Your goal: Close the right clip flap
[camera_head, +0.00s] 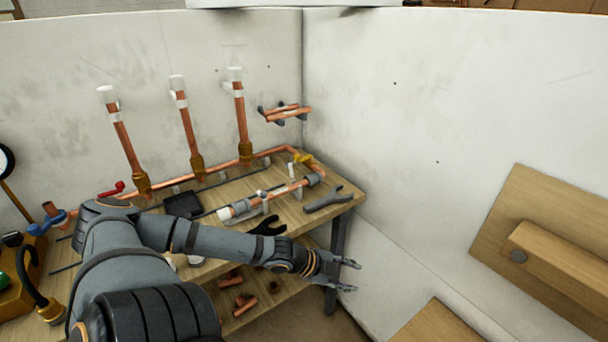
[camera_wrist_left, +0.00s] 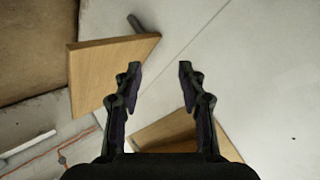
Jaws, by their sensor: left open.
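My left gripper (camera_head: 352,276) is open and empty in front of the bench's right front corner, with its fingers pointing right. In the left wrist view its two fingers (camera_wrist_left: 159,68) are spread with nothing between them. A short copper pipe (camera_head: 280,193) lies in grey and white clips on the bench top, behind and left of the gripper. A small white upright piece (camera_head: 291,170) stands near the right end of this pipe. It may be a clip flap, but it is too small to tell. The right clip's flap cannot be made out clearly. My right gripper is not in view.
Vertical copper pipes (camera_head: 188,130) with white caps rise behind. Copper fittings (camera_head: 244,303) lie on the lower shelf. A wooden board (camera_head: 545,240) is on the right. Space right of the gripper is clear.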

